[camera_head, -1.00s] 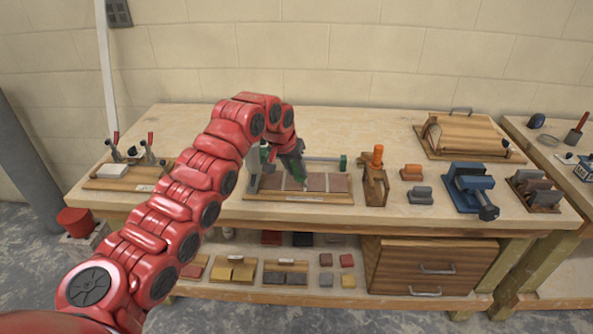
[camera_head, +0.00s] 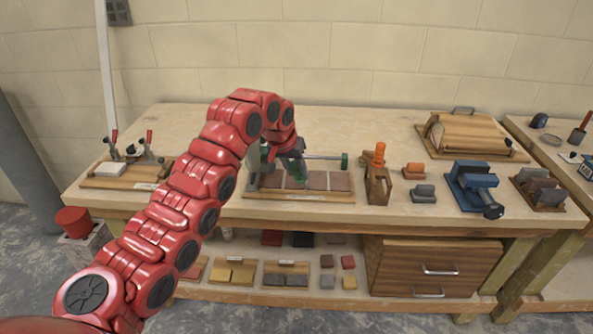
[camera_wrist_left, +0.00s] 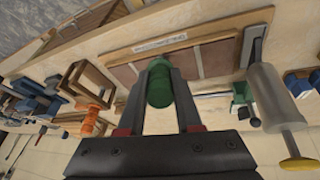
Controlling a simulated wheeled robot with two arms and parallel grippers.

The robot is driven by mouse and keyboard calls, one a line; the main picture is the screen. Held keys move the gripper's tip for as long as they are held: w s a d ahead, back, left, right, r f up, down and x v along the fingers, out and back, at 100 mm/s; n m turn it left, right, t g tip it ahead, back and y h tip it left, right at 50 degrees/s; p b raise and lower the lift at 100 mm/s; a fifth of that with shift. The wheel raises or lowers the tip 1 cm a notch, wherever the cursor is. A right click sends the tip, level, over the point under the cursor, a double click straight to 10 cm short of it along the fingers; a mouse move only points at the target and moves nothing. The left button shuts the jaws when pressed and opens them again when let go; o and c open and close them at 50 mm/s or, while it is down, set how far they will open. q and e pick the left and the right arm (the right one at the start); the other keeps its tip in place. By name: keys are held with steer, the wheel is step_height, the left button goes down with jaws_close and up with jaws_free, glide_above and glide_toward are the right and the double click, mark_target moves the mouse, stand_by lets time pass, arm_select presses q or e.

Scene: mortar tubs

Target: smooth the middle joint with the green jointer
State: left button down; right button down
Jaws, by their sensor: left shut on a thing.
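My left gripper (camera_head: 298,176) is over the row of tiles and is shut on the green jointer. Its green handle (camera_wrist_left: 159,86) shows between the fingers in the left wrist view. The brown tiles (camera_head: 319,181) lie side by side on a wooden board (camera_head: 300,197), with narrow joints between them. The gripper and arm cover the left part of the row in the head view. The jointer's working end is hidden, so I cannot tell whether it touches a joint. My right gripper is not in view.
An orange-handled tool (camera_head: 380,154) stands in a wooden holder right of the board. A rod with a green knob (camera_head: 344,160) runs behind the tiles. A blue vise (camera_head: 472,184) and grey and orange blocks stand further right. A clamp board (camera_head: 124,176) is at left.

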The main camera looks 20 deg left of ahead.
arm_select(q)
steer(key=shift+r+p, duration=1.6)
steer(key=shift+r, duration=1.95)
